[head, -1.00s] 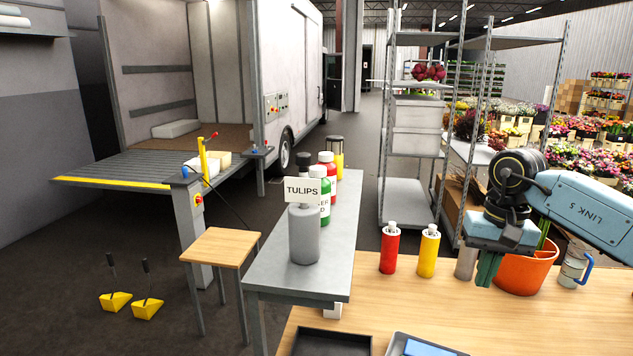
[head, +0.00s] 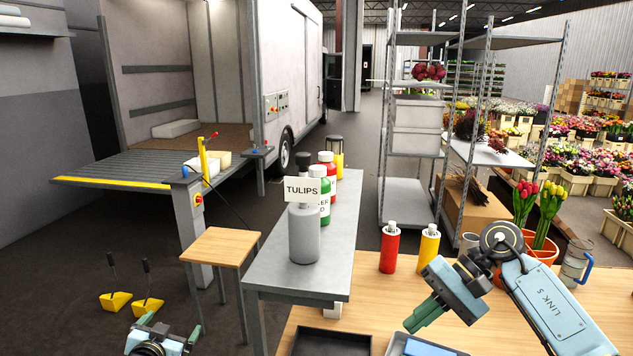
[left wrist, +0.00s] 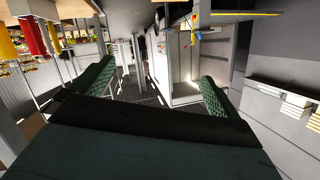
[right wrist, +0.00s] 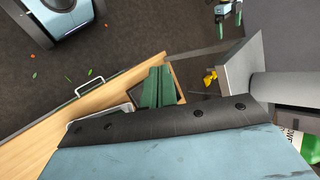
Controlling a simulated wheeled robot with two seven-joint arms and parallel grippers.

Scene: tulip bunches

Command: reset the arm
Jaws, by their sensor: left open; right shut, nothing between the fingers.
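My right arm comes in from the right in the head view. Its gripper (head: 423,318) hangs above the wooden table, shut and empty. Its green fingers (right wrist: 158,86) lie together in the right wrist view, with nothing between them. My left gripper (head: 168,338) is at the bottom left of the head view, over the floor and only partly in frame. In the left wrist view its two green fingers (left wrist: 155,85) stand wide apart and empty. Red and yellow tulips (head: 538,200) stand in an orange pot (head: 545,247), partly hidden behind my right arm.
A red bottle (head: 389,250) and a yellow bottle (head: 427,247) stand on the wooden table (head: 370,297). A grey bottle with a TULIPS sign (head: 303,235) stands on the grey bench (head: 277,275).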

